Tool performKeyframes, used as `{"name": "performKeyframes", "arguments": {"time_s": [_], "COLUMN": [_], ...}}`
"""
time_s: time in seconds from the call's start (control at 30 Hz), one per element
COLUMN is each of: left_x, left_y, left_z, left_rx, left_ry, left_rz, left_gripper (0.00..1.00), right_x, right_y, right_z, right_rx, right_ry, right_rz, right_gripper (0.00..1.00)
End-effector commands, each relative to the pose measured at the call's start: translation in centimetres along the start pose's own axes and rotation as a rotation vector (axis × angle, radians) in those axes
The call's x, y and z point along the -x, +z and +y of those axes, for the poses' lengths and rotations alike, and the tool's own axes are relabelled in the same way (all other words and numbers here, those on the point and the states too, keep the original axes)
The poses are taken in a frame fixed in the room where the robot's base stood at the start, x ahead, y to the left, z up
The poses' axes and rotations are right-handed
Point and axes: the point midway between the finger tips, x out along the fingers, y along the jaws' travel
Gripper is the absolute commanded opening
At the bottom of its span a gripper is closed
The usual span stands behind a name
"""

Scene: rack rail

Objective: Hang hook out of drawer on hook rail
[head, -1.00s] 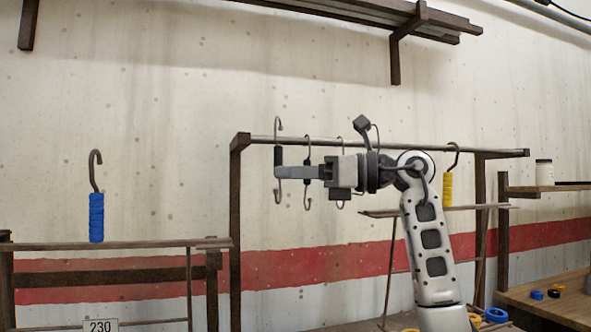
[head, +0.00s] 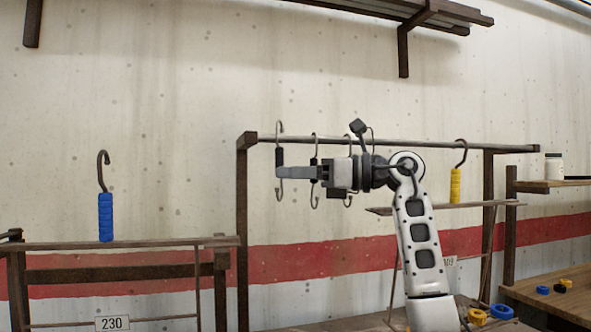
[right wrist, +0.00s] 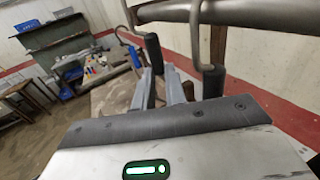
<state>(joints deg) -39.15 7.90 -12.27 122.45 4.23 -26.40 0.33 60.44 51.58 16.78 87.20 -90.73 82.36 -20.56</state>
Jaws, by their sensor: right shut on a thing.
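My right gripper (head: 282,172) reaches in from the right and is shut on a metal S-shaped hook with a dark grip (head: 280,157), near the rail's left end. The hook is upright, its curved top rising above the hook rail (head: 410,143); I cannot tell whether it bears on the rail. The rail also shows in the right wrist view (right wrist: 260,12), with the held hook's dark grip (right wrist: 153,52) by the fingers. A second dark-gripped hook (head: 315,160) hangs from the rail just right of the held one. My left gripper is out of view; no drawer is identifiable.
More hooks hang along the rail partly behind my arm, and a yellow-handled hook (head: 456,185) hangs further right. A blue-handled hook (head: 105,217) stands above the left rack labelled 230. A shelf with a white jar (head: 553,166) is at the right.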

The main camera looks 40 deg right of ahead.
Motion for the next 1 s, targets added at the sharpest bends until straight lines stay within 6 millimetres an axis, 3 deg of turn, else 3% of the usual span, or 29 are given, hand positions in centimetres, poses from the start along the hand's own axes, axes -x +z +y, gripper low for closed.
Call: {"name": "performKeyframes", "arguments": {"time_s": [0.33,0.57,1.0], "left_x": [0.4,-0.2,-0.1], "left_y": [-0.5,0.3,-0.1], "left_z": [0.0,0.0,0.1], "left_rx": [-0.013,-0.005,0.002], "left_ry": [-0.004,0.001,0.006], "left_rz": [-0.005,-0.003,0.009], "left_gripper": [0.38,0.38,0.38], "right_x": [-0.7,-0.6,-0.6], "right_y": [0.1,-1.1,-1.5], "right_z": [-1.2,-1.2,-1.2], "right_rx": [-0.002,0.000,0.000], "right_ry": [0.001,0.000,0.000], "right_rz": [-0.001,0.001,0.000], "right_gripper": [0.00,0.00,0.00]}}
